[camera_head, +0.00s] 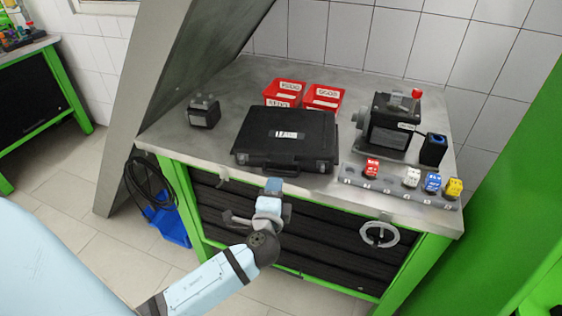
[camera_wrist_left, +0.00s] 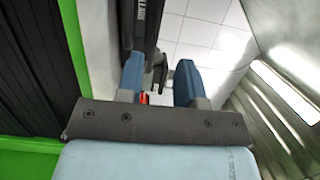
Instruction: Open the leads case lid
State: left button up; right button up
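The black leads case (camera_head: 285,138) lies flat on the grey bench top with its lid down and a white label on top. Its dark edge also shows in the left wrist view (camera_wrist_left: 140,25). My left gripper (camera_head: 273,186) is just in front of the case's front side, at the bench's front edge. In the left wrist view its two blue fingers (camera_wrist_left: 159,80) are apart, with the case edge ahead of the left finger. A small dark part shows between the fingers; I cannot tell whether they touch it. My right gripper is out of view.
Two red bins (camera_head: 304,94) stand behind the case. A small black box (camera_head: 203,111) stands left of it and a pump unit (camera_head: 390,122) right. A grey strip (camera_head: 400,186) with coloured blocks lies front right. A grey slanted panel (camera_head: 165,90) rises at the left.

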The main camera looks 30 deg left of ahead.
aim_at(281, 162)
pick_arm(q)
jog(key=p+x, duration=0.1)
jog(key=x, duration=0.9)
jog(key=shift+w+a+f, duration=0.1)
jog(key=shift+a, duration=0.05)
grip_shut()
